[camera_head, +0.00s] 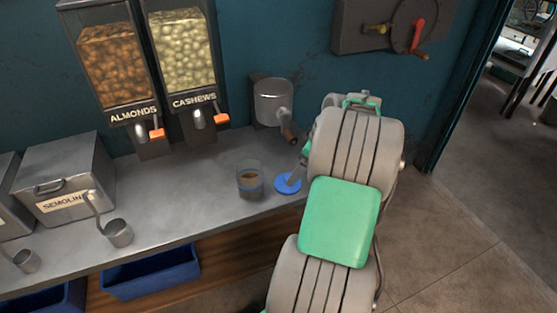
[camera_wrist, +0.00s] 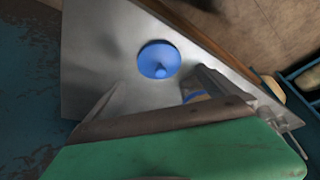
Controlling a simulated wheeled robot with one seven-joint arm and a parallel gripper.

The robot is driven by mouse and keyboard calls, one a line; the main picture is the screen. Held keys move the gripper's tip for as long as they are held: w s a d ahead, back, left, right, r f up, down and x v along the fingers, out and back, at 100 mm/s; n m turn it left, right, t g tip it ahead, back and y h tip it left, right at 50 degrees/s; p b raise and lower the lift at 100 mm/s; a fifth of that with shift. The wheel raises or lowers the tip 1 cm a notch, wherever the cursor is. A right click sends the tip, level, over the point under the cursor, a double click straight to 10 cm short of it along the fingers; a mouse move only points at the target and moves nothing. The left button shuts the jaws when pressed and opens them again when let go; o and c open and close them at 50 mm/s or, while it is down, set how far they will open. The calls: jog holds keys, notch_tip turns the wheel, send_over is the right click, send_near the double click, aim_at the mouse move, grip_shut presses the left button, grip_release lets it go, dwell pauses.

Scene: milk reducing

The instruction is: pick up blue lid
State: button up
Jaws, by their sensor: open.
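The blue lid (camera_head: 288,184) lies flat on the grey counter near its right end. I cannot tell whether a finger touches the lid.
A glass (camera_head: 250,182) with brown contents stands just left of the lid. A wall-mounted metal grinder (camera_head: 274,101) is behind. Nut dispensers (camera_head: 184,62), a semolina box (camera_head: 66,180) and a ladle cup (camera_head: 118,233) are farther left. Blue bins (camera_head: 152,273) sit below the counter.

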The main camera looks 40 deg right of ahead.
jog(key=b+x, duration=0.1)
jog(key=x, duration=0.6)
jog(key=shift+w+f, duration=0.1)
jog(key=shift+f, duration=0.25)
jog(key=c, duration=1.3)
